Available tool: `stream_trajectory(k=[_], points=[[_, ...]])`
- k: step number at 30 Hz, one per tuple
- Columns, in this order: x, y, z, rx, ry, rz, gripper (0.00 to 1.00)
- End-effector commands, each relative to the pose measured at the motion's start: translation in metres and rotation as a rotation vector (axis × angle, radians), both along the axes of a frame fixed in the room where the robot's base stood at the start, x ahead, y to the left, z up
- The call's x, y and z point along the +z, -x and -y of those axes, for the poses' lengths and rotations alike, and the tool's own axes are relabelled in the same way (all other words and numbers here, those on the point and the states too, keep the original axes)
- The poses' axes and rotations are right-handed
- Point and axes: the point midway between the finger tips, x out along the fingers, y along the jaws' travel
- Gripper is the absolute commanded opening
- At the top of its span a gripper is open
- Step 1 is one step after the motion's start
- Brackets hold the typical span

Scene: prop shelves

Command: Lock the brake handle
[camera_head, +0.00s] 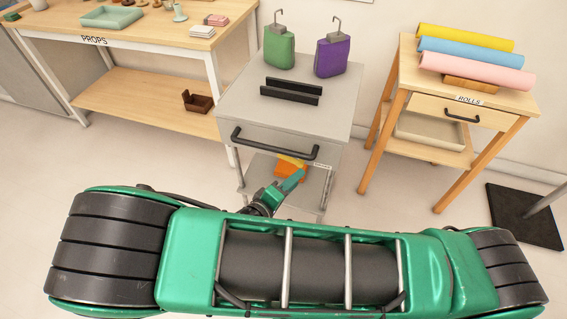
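A grey cart (250,112) stands in the middle, with a dark push handle (275,146) across its front. Below that handle is an orange part with a yellow strip on top (289,167); it looks like the brake handle, but it is small and partly covered. My green gripper (296,180) is just in front of and below the orange part, overlapping it in the picture. I cannot tell whether they touch, or whether the fingers are apart. A small white label (322,167) is right of the orange part, too small to read.
Green (279,48) and purple (332,57) hooked containers and a dark slotted rack (291,91) are on the cart top. A props table (125,38) is left; a wooden stand (407,70) with coloured rolls is right. Floor shows between them.

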Motion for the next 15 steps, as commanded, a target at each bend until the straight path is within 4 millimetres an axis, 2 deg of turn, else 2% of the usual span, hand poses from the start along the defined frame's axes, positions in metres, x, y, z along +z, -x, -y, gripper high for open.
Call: stream_trajectory(k=[1,6,10,15], points=[[-0.004,0.005,-0.011,0.057,0.031,0.044,0.33],[-0.006,0.017,-0.044,0.209,0.086,0.173,0.33],[-0.007,0.024,-0.059,0.281,0.103,0.233,0.33],[-0.007,0.024,-0.064,0.311,0.11,0.257,0.33]])
